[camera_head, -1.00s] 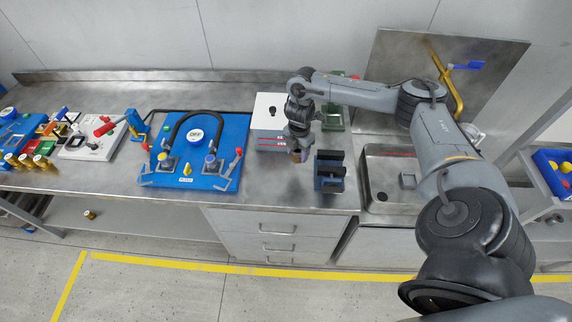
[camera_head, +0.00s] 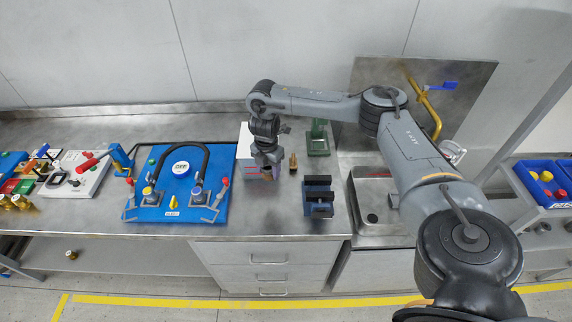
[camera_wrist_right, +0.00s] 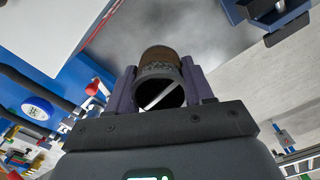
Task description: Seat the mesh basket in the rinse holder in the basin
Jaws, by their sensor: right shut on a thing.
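My right gripper (camera_head: 267,170) hangs over the counter, in front of the white box. In the right wrist view its two fingers (camera_wrist_right: 161,88) are shut on a short hollow cylinder, which looks like the mesh basket (camera_wrist_right: 160,62). The cylinder has a brownish body and a dark rim; its open end faces the camera and a pale bar crosses it. In the head view only a small brownish bit of it shows below the fingers. The basin (camera_head: 361,196) is to the right, with a small grey bracket-like part, possibly the rinse holder (camera_head: 393,201), partly behind my arm. My left gripper is out of view.
A dark blue vise-like block (camera_head: 318,198) stands between the gripper and the basin. The white box (camera_head: 245,155) and blue pump panel (camera_head: 165,200) lie left. A gold tap (camera_head: 430,112) rises behind the basin.

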